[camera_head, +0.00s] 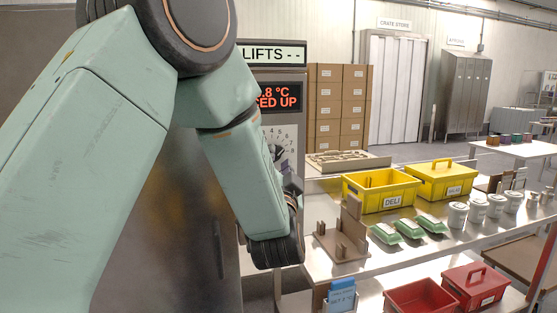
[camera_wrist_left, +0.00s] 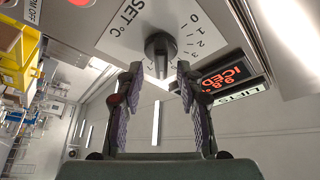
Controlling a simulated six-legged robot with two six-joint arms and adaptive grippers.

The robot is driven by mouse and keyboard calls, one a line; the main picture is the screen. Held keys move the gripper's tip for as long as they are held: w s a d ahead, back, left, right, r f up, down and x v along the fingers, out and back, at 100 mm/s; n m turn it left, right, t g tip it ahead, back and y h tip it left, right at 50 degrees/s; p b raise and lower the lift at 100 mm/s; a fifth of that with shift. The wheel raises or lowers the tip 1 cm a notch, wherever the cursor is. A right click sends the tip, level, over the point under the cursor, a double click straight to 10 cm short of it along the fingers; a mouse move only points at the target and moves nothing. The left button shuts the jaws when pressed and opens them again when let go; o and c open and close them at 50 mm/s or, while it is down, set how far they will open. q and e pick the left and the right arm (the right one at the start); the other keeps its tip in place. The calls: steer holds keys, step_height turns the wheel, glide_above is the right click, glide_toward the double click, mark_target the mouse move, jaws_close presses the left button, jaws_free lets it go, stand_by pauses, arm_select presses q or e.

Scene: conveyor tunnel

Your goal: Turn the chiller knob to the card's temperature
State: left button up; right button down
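The dark chiller knob (camera_wrist_left: 160,46) sits on a white dial plate (camera_wrist_left: 125,35) marked "SET °C" with numbers along its edge. In the head view the knob (camera_head: 276,152) is partly hidden by my left arm. My left gripper (camera_wrist_left: 159,76) is open, its two fingers on either side of the knob's near end, with gaps showing. In the head view my left gripper (camera_head: 294,188) is beside the dial plate, mostly hidden. A blue card (camera_head: 341,299) stands at the lower table edge; its number is too small to read surely. My right gripper is not in view.
A red-lettered display (camera_head: 278,97) above the dial reads partly "ED UP". Right of the chiller, a table holds yellow crates (camera_head: 383,189), green packs (camera_head: 410,228), white tubs (camera_head: 477,209) and a brown wooden stand (camera_head: 342,243). Red crates (camera_head: 421,296) stand lower down.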

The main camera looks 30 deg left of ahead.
arm_select(q)
steer(key=shift+w+a+f, duration=0.1)
steer(key=shift+w+a, duration=0.15)
steer(key=shift+a, duration=0.55)
steer(key=shift+d, duration=0.55)
steer(key=c, duration=0.4)
steer(key=shift+a, duration=0.3)
jaws_close()
steer(key=shift+d, duration=0.1)
